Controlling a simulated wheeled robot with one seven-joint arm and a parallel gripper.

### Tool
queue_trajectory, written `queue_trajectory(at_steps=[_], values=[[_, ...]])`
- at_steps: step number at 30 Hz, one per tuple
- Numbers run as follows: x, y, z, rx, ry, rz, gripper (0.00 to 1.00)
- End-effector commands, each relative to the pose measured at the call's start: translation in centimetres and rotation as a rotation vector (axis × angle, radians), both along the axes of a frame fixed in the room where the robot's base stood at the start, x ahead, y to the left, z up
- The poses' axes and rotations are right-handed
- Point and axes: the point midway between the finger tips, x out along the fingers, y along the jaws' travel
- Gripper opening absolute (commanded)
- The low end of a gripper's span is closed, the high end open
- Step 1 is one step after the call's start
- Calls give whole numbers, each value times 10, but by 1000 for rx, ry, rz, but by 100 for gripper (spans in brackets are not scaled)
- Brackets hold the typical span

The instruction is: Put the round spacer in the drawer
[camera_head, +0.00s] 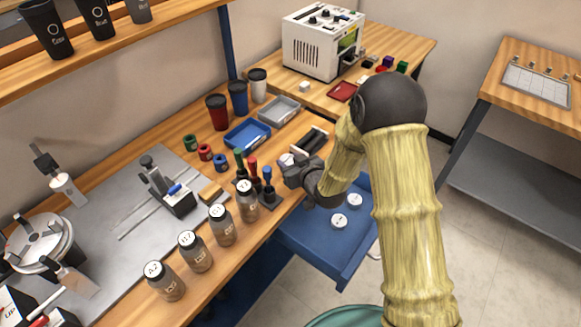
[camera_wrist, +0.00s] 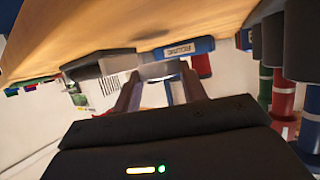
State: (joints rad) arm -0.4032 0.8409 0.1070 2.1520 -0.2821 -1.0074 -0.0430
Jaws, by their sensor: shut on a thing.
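My gripper (camera_head: 291,168) is over the right edge of the wooden bench, beside the bottles and coloured-handled tools. It is shut on the round spacer (camera_head: 285,159), a small whitish disc. In the wrist view the spacer (camera_wrist: 160,70) shows pale grey between the two fingertips (camera_wrist: 161,82). The blue drawer (camera_head: 318,252) is pulled out below the bench edge, to the lower right of my gripper. Two white round pieces with dark marks (camera_head: 354,200) (camera_head: 339,221) lie in the drawer. My arm covers part of the drawer's right side.
Several labelled bottles (camera_head: 222,226) and a stand of coloured-handled tools (camera_head: 267,190) stand left of my gripper. A black holder (camera_head: 300,146), a blue tray (camera_head: 247,135) and a grey tray (camera_head: 279,111) lie behind. Open floor lies right of the drawer.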

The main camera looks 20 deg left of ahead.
Motion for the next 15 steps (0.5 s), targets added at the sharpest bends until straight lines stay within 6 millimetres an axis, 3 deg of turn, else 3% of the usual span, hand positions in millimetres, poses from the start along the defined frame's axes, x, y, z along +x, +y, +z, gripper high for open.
queue_trajectory(at_steps=[3,6,15], values=[[0,0,-19,0,2,1,18],[0,0,-26,0,2,1,18],[0,0,-28,1,-1,0,18]])
